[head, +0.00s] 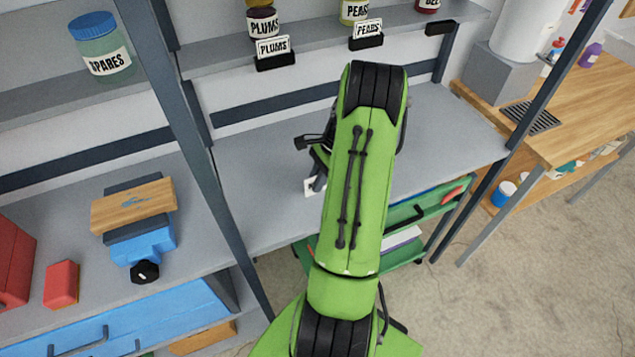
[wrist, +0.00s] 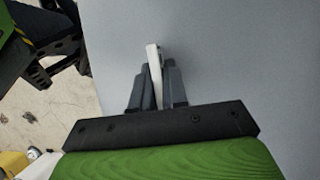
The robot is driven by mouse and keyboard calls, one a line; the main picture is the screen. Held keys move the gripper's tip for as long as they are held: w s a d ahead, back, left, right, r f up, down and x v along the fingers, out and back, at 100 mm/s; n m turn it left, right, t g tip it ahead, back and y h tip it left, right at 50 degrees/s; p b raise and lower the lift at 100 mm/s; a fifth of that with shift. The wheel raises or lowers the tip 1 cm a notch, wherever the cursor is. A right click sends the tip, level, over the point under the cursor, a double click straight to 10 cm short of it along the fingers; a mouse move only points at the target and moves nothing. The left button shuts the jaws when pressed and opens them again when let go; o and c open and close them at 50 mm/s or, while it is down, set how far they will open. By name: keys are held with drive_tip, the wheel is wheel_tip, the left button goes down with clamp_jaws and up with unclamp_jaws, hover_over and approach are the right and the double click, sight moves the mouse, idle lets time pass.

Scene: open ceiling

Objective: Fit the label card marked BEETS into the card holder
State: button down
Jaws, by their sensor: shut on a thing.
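My gripper (wrist: 156,80) is shut on a thin white card (wrist: 153,62) in the wrist view, which shows it nearly edge-on, so its marking cannot be read. In the head view a small white piece of the card (head: 309,187) shows beside my gripper (head: 318,182), low over the grey worktop; my green arm hides most of the rest. A black card holder (head: 441,28) with no card showing sits on the upper shelf edge, below a dark red jar (head: 428,5) whose label is cut off after "BEE". My gripper is below and left of that holder.
A dark upright post (head: 200,120) stands left of my arm. The grey worktop (head: 250,160) around my gripper looks clear.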

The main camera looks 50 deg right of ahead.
wheel_tip(320, 180, up, 10)
drive_tip(key=shift+r+p, duration=0.1)
drive_tip(key=shift+p, duration=1.1)
